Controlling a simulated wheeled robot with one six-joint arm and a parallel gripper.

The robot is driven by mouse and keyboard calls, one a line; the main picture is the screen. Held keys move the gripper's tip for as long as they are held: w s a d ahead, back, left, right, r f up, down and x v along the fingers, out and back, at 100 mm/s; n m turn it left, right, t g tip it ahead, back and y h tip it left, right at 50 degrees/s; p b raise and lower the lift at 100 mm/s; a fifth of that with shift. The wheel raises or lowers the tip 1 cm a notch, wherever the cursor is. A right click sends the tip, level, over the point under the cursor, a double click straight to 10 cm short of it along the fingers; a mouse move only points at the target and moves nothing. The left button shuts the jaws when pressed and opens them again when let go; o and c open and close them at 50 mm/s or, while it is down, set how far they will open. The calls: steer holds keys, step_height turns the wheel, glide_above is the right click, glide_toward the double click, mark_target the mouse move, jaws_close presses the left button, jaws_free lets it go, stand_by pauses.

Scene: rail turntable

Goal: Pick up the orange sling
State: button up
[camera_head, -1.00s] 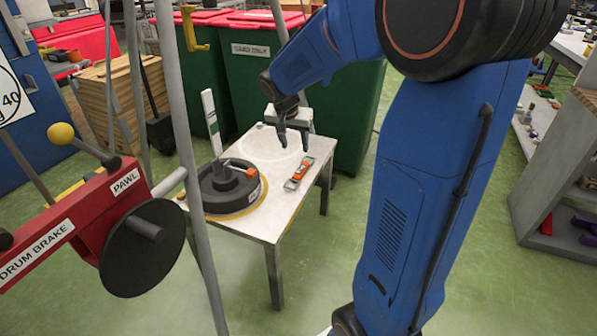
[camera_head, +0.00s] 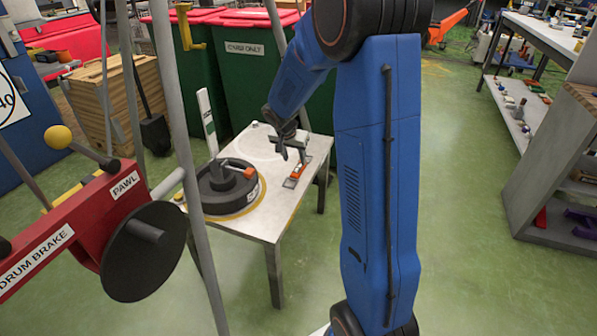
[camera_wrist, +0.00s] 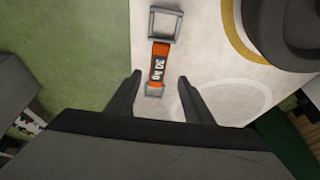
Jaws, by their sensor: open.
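The orange sling (camera_head: 297,171) lies flat on the right part of the small white table (camera_head: 253,226) in the head view. It is a short orange strap with a grey metal buckle at each end. In the wrist view the sling (camera_wrist: 160,50) reads "30 kg" on a dark label, with its larger square buckle at the top. My gripper (camera_head: 292,156) is open and hangs over the table by the sling's far end. In the wrist view the fingertips of my gripper (camera_wrist: 159,76) stand to either side of the sling's lower end, apart from it.
A black round weight (camera_head: 225,188) with an orange-tipped handle sits on the table left of the sling. A grey post (camera_head: 179,130) and the red drum brake frame (camera_head: 68,231) stand in front on the left. Green bins (camera_head: 249,88) stand behind the table.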

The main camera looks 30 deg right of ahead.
mark_target(298, 168)
steer(key=shift+d+x, duration=0.2)
steer(key=shift+x, duration=3.2)
jaws_close()
